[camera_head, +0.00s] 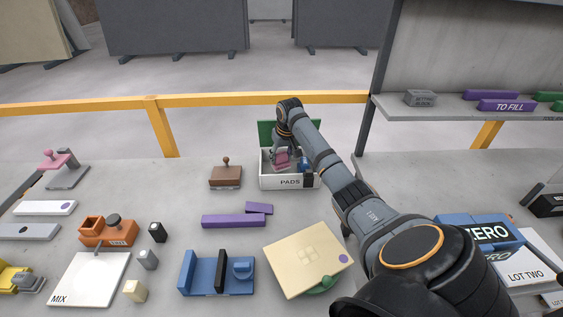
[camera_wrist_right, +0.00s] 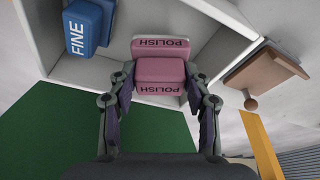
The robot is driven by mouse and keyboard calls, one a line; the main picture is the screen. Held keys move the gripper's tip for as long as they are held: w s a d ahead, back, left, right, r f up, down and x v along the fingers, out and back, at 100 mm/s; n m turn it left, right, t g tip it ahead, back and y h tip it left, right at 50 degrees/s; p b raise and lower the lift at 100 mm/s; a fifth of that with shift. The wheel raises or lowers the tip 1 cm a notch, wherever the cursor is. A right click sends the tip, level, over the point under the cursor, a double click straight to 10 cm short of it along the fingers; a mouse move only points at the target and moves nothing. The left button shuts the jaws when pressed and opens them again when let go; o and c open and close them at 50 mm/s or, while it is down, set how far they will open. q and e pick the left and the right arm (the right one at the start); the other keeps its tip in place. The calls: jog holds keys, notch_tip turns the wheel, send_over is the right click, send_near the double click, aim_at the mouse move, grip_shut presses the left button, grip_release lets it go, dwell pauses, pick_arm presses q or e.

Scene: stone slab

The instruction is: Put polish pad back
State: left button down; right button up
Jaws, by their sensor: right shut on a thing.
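The pink polish pad (camera_wrist_right: 160,70), marked POLISH, is between the fingers of my right gripper (camera_wrist_right: 160,95) in the right wrist view. The gripper is shut on it. The pad is over or inside the white PADS box (camera_head: 290,182); whether it touches the floor of the box I cannot tell. In the head view the pad (camera_head: 281,160) shows small under my right gripper (camera_head: 283,152). A blue pad marked FINE (camera_wrist_right: 90,25) is in the same box, to the left in the wrist view. My left gripper is not in view.
A green panel (camera_head: 265,132) stands at the back of the box. A brown block with a knob (camera_head: 225,175) is left of the box. Purple bars (camera_head: 232,221) and a cream slab (camera_head: 305,260) lie in front. Bare table shows between the box and the bars.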

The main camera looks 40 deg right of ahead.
aim_at(282, 162)
jog(key=shift+d+f+p, duration=0.1)
jog(key=shift+f+p, duration=0.4)
jog(key=shift+f, duration=1.25)
jog(key=shift+f, duration=0.1)
jog(key=o, duration=1.1)
jog(key=b+v, duration=0.1)
jog(key=v, duration=1.1)
